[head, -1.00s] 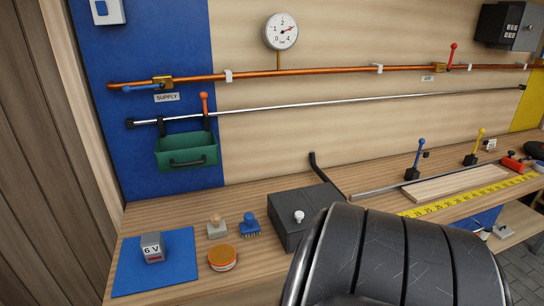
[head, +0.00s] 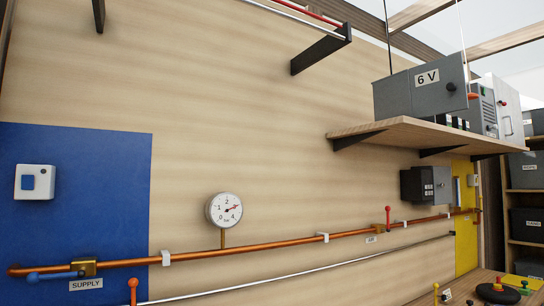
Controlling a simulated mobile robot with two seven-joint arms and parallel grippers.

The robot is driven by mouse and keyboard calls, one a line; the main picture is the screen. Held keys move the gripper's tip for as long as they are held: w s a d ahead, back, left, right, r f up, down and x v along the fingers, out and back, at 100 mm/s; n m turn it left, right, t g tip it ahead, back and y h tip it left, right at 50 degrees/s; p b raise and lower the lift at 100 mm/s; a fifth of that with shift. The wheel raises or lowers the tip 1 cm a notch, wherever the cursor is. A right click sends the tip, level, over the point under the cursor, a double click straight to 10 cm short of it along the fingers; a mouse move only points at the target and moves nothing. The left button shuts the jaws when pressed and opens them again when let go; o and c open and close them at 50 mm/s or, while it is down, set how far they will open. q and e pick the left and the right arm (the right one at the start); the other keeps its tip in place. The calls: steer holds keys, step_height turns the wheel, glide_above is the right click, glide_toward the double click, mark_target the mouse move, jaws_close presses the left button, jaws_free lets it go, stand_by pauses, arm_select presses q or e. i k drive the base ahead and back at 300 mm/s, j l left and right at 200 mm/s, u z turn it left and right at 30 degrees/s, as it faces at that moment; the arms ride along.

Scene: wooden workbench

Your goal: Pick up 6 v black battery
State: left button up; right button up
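A pressure gauge (head: 224,210) and a copper pipe (head: 270,245) run along the wall, with a blue panel (head: 85,215) at left. A dark box (head: 427,186) hangs below the shelf. Part of the workbench (head: 463,290) shows at the lower right, with a red knob (head: 498,283).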

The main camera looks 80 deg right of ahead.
mark_target(457, 121)
steer(key=i+l+z, duration=0.1)
steer(key=z, duration=0.35)
steer(key=i+l+z, duration=0.1)
steer(key=z, duration=2.1)
